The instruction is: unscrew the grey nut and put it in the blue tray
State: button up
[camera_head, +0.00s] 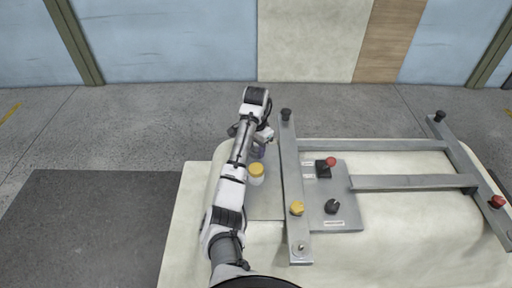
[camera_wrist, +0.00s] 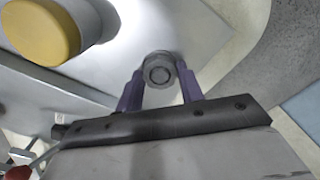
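The grey nut (camera_wrist: 159,71) is a round grey piece with a ring and a hollow in its end face, in the middle of the wrist view. The two purple fingers of my gripper (camera_wrist: 160,80) stand on either side of it and look closed onto its sides. In the head view my gripper (camera_head: 258,151) is low over the left part of the bench, and the nut is hidden there. Whether the nut is still on its thread cannot be seen. I do not see a blue tray in either view.
A yellow-capped white piece (camera_head: 256,173) stands close to my gripper; its cap (camera_wrist: 40,30) fills the wrist view's upper left.

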jog(key=shift+c, duration=1.3)
jog(key=n, duration=0.4)
jog(key=shift+n, duration=0.7)
jog(key=n, duration=0.3)
jog(key=shift+n, duration=0.3)
jog(key=n, duration=0.4)
jog(key=o, duration=1.1)
jog(key=shift+c, duration=0.6)
